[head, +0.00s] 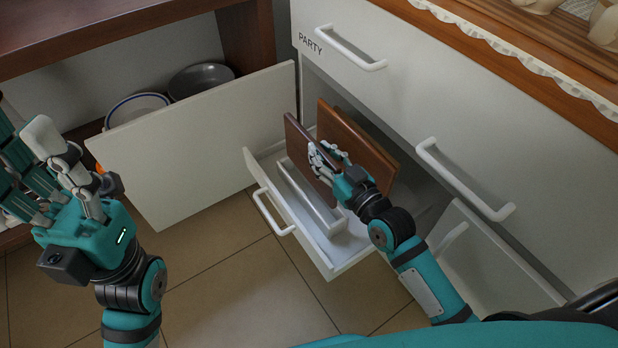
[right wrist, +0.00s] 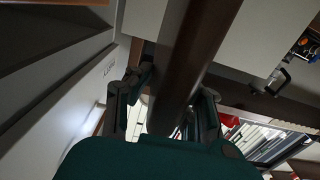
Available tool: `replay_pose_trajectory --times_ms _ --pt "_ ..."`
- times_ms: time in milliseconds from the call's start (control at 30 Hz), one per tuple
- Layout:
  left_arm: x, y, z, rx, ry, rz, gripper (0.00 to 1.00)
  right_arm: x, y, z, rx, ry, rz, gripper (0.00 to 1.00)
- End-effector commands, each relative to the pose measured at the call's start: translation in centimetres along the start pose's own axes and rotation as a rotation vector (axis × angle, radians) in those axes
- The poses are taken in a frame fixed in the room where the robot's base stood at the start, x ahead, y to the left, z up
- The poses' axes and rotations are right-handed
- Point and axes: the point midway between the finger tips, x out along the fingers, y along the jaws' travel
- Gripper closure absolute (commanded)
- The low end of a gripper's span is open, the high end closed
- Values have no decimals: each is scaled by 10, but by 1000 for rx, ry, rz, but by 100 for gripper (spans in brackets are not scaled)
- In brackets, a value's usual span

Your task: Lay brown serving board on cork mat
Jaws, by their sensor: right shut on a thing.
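Two brown boards stand upright in the open white drawer (head: 340,262). The nearer, darker one, taken as the brown serving board (head: 298,142), is at the left; a more reddish board (head: 358,140) stands behind it to the right. My right gripper (head: 322,160) is shut on the darker board at its right edge. In the right wrist view the dark board (right wrist: 195,45) runs up between the fingers. My left gripper (head: 35,165) is open and empty at the left, away from the boards. I cannot make out the cork mat in either view.
An open white front panel (head: 200,140) is left of the drawer, with bowls (head: 200,78) behind it. A drawer marked PARTY (head: 345,45) is above, under a counter (head: 500,60) with lace edging. Another white panel (head: 490,255) stands open at the right. Tiled floor (head: 230,275) is clear.

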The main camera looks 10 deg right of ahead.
Motion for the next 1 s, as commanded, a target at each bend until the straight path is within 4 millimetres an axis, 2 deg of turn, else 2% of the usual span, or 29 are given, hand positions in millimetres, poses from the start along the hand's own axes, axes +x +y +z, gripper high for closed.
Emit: replay_pose_trajectory --times_ms 33,400,867,1000 --pt "1 0 0 -1 -11 -4 60 0 0 -7 -1 3 0 100" --pt "-8 0 -5 -9 -70 -28 60 0 0 -25 1 3 0 100" --pt "-13 0 -6 -12 -87 -36 60 0 0 -28 1 4 1 100" --pt "-12 0 -7 -12 -87 -36 60 -10 -8 -42 12 20 35 100"
